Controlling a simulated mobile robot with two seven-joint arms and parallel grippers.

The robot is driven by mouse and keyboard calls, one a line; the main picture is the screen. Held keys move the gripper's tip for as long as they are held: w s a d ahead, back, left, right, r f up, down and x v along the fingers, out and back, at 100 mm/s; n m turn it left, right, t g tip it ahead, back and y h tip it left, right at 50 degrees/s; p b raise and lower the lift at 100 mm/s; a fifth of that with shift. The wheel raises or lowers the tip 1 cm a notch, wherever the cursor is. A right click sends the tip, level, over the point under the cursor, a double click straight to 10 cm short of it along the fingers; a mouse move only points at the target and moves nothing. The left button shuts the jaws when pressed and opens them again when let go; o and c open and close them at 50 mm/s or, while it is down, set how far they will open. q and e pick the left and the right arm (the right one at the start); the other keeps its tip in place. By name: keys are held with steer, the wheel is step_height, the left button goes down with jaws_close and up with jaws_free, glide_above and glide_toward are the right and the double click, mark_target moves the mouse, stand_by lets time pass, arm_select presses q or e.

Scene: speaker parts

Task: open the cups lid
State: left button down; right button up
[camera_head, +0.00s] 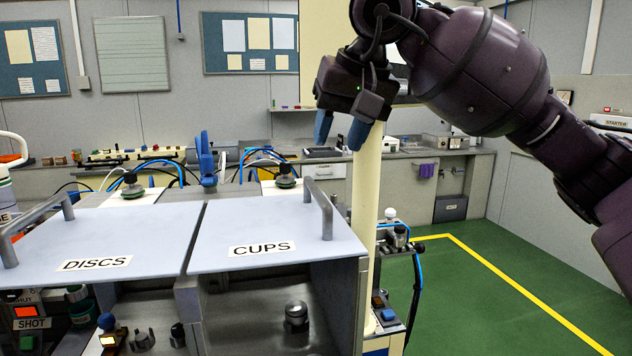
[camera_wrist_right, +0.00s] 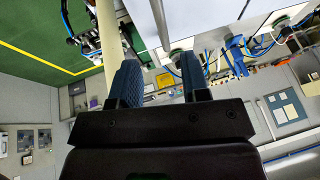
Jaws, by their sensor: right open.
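The cups lid (camera_head: 224,226) is a pale flat panel labelled CUPS, lying shut and level over its compartment. A grey bar handle (camera_head: 320,207) stands along its right side. My right gripper (camera_head: 340,133) is open and empty, with blue fingers pointing down, above and behind the lid's right side and apart from the handle. The wrist view shows the two fingers (camera_wrist_right: 158,85) spread with nothing between them; a grey bar beyond them (camera_wrist_right: 161,25) looks like the handle. My left gripper is not in view.
The discs lid (camera_head: 95,241), with its own handle (camera_head: 38,226), lies left of the cups lid. A metal cup-like part (camera_head: 296,315) sits in the open front below the cups lid. A cream post (camera_head: 366,200) stands close right of the lid. Green floor (camera_head: 480,300) is clear further right.

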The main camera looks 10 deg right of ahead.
mark_target(318, 190)
steer(key=x, duration=0.9)
steer(key=shift+w+f, duration=0.1)
steer(key=shift+f, duration=0.2)
jaws_close()
